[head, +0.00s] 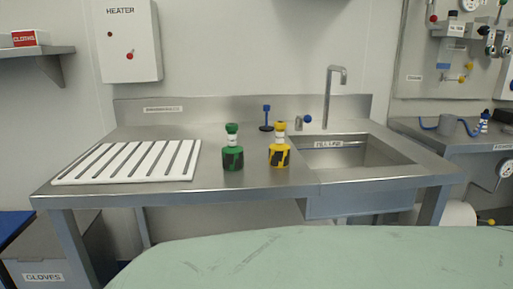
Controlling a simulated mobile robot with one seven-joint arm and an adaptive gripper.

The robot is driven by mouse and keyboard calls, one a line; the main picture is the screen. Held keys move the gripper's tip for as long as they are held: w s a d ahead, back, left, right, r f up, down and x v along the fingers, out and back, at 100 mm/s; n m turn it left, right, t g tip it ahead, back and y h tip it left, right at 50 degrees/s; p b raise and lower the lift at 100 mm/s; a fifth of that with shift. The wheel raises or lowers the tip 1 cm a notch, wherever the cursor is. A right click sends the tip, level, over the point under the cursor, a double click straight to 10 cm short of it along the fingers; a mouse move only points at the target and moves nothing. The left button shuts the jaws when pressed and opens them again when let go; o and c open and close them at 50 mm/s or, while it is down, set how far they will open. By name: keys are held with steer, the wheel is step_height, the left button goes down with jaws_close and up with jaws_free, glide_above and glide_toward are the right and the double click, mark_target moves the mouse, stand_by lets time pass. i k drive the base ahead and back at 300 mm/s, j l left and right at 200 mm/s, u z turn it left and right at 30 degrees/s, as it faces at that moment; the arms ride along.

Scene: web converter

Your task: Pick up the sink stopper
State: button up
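A small dark disc with an upright stem and a blue top (266,118) stands on the steel counter, left of the sink, near the backsplash; it looks like the sink stopper. It is upright and apart from the yellow-and-black bottle (279,154) in front of it to the right. The sink basin (355,156) is sunk into the right part of the counter, with a label on its back wall. My gripper is not in view.
A green-and-black bottle (232,155) stands left of the yellow one. A white slatted drain board (130,162) covers the counter's left. A tall faucet (328,97) and a blue-knobbed tap (303,121) stand behind the sink. A pale green scuffed surface (310,258) fills the foreground.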

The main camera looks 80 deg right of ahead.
mark_target(266, 107)
steer(key=z, duration=2.45)
